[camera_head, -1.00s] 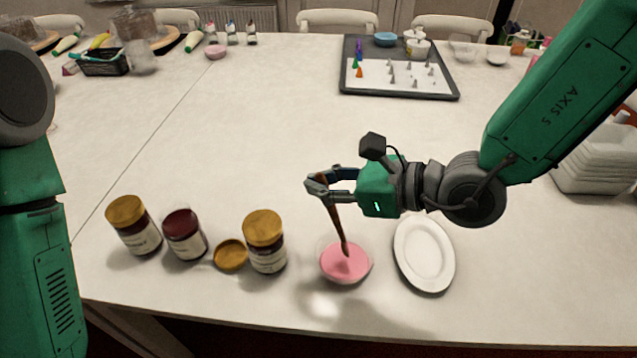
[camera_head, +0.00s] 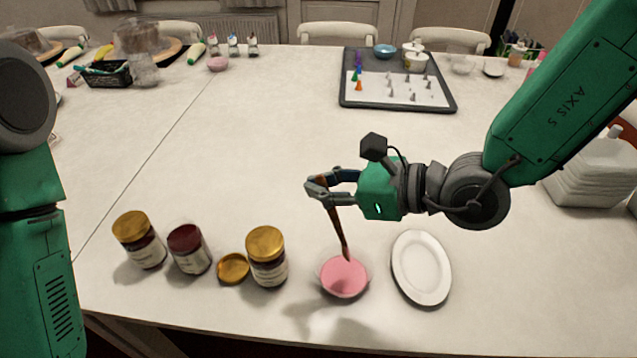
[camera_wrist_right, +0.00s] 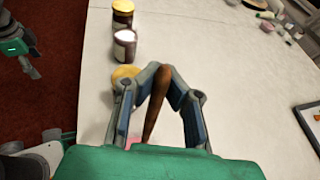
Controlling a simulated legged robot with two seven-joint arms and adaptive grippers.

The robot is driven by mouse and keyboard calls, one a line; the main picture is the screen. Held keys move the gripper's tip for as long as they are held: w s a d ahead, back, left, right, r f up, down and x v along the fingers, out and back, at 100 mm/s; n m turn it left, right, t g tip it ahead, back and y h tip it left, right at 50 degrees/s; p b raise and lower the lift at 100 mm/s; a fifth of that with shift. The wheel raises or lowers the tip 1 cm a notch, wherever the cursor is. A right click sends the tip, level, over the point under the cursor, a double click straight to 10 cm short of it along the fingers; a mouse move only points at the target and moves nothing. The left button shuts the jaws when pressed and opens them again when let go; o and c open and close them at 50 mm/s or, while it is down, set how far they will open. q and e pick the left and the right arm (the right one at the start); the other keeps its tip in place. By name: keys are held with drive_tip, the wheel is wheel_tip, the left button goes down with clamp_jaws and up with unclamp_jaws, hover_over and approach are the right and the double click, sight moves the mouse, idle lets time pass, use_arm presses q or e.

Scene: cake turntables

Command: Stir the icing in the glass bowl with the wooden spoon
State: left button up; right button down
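My right gripper (camera_head: 316,185) is shut on the brown handle of the wooden spoon (camera_head: 337,230), which points down with a slight tilt. In the right wrist view, the fingertips (camera_wrist_right: 166,70) meet around the spoon (camera_wrist_right: 157,102). The small glass bowl with pink icing (camera_head: 344,278) stands near the table's front edge, below the gripper. The spoon's lower end appears at the far side of the icing; whether it touches is hard to tell. In the wrist view my gripper hides most of the bowl. My left arm hangs at the left; a small, unclear part shows in the wrist view.
A white oval plate (camera_head: 421,267) lies close right of the bowl. A gold-lidded jar (camera_head: 267,258), a loose gold lid (camera_head: 233,268) and two more jars (camera_head: 189,250) (camera_head: 140,240) stand left of it. The table's middle (camera_head: 250,150) is clear. A dark tray (camera_head: 398,107) lies at the back.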

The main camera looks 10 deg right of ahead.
idle(0.4)
wheel_tip(320, 180, up, 5)
drive_tip(key=p, duration=0.3)
drive_tip(key=shift+r+p, duration=0.1)
drive_tip(key=shift+p, duration=0.3)
idle(0.6)
